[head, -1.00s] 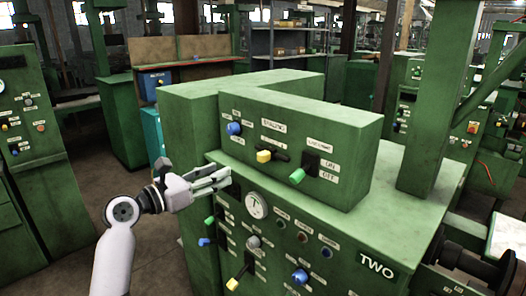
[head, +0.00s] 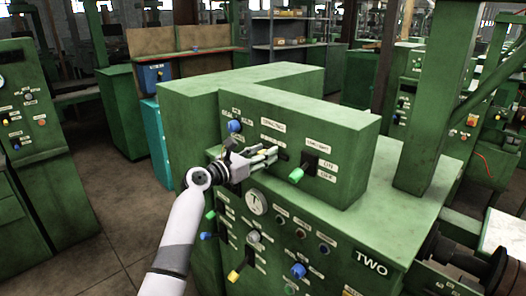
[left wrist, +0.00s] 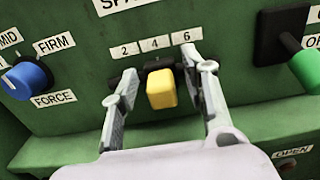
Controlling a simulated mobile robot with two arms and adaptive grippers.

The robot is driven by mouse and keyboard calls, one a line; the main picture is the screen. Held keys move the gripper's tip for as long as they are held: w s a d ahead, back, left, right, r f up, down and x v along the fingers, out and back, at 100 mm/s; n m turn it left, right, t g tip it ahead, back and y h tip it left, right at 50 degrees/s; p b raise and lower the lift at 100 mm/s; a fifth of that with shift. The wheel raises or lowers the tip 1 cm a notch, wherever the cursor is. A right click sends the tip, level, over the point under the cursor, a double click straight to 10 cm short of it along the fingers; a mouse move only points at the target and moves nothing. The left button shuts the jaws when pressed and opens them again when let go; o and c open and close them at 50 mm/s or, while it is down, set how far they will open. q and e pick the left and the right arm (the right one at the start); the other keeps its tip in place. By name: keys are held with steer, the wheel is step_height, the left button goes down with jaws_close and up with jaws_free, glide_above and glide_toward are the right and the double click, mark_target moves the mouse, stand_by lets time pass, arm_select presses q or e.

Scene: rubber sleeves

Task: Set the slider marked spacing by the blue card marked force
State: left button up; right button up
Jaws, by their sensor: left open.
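The spacing slider has a yellow knob (left wrist: 161,89) below labels 2, 4 and 6 in the left wrist view, roughly under 4. In the head view its SPACING label (head: 273,124) shows, and my gripper mostly hides the knob. My left gripper (head: 270,155) is open at the slider; in the left wrist view its fingers (left wrist: 160,70) stand on either side of the knob, with gaps visible. A blue knob (left wrist: 27,80) marked FORCE, with MID and FIRM labels, is left of the slider; it also shows in the head view (head: 235,126). I cannot make out a blue card marked force.
A black lever with a green handle (head: 297,175) stands right of the slider. A blue panel (head: 154,76) with an unreadable label stands at the back left.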

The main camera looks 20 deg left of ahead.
arm_select(q)
steer(key=shift+w, duration=0.15)
jaws_close()
stand_by(0.5)
